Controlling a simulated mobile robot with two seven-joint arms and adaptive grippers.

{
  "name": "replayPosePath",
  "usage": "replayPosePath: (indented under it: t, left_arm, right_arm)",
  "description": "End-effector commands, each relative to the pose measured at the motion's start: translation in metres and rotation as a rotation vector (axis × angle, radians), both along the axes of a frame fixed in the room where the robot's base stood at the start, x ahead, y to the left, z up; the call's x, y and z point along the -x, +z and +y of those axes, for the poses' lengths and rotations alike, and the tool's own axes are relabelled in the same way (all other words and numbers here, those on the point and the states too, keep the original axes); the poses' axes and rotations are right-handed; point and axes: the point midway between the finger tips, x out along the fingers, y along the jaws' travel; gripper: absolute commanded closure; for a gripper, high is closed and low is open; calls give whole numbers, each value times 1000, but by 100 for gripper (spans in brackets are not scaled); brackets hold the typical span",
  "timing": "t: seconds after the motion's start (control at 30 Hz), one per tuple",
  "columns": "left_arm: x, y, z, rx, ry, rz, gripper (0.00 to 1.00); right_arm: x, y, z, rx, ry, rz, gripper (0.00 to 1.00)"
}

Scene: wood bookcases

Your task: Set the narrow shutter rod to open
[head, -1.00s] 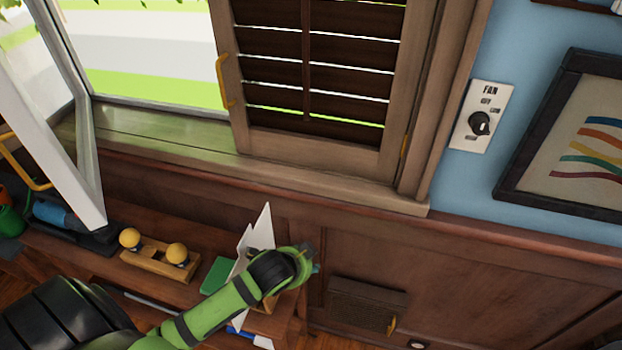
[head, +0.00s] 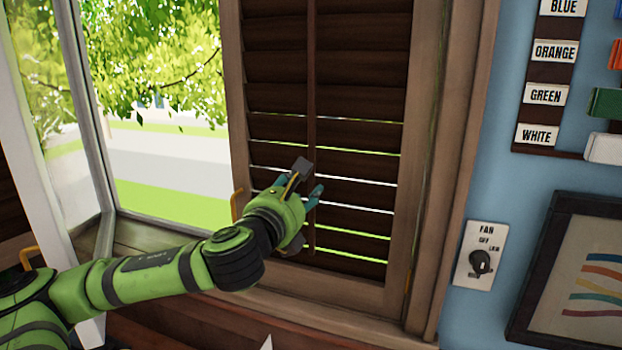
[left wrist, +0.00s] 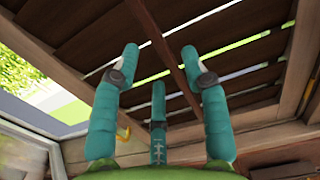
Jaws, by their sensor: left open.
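The narrow shutter rod (head: 311,100) is a thin dark vertical strip down the middle of the brown louvred shutter (head: 365,90). The slats are tilted nearly shut, with thin bright gaps between the lower ones. My left gripper (head: 306,180) is in front of the lower part of the rod and hides some of it. In the left wrist view my left gripper (left wrist: 165,70) has its teal fingers spread apart, and the rod (left wrist: 172,50) runs between and beyond their tips. I cannot tell whether a finger touches it. My right gripper is not in view.
An open window pane (head: 85,120) stands at the left, with a yellow handle (head: 238,205) on the shutter's left edge. A fan switch (head: 480,262), a picture frame (head: 570,270) and a colour-labelled rack (head: 545,95) are on the blue wall at right.

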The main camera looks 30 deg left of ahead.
Motion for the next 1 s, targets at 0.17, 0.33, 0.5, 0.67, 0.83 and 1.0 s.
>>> replayPosePath:
  t: [0.17,0.33,0.5,0.67,0.83,1.0]
  left_arm:
    - [-28,3,7,5,1,2,55]
    - [-44,2,10,5,0,0,55]
    - [-49,0,11,4,0,-1,55]
    - [-49,0,11,4,0,-1,55]
    - [-48,0,12,4,0,-1,100]
    - [-48,-2,11,4,0,0,100]
  right_arm:
    - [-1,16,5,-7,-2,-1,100]
    - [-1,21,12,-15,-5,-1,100]
    - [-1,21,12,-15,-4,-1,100]
    - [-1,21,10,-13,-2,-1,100]
    - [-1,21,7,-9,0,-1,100]
    - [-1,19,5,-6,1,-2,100]
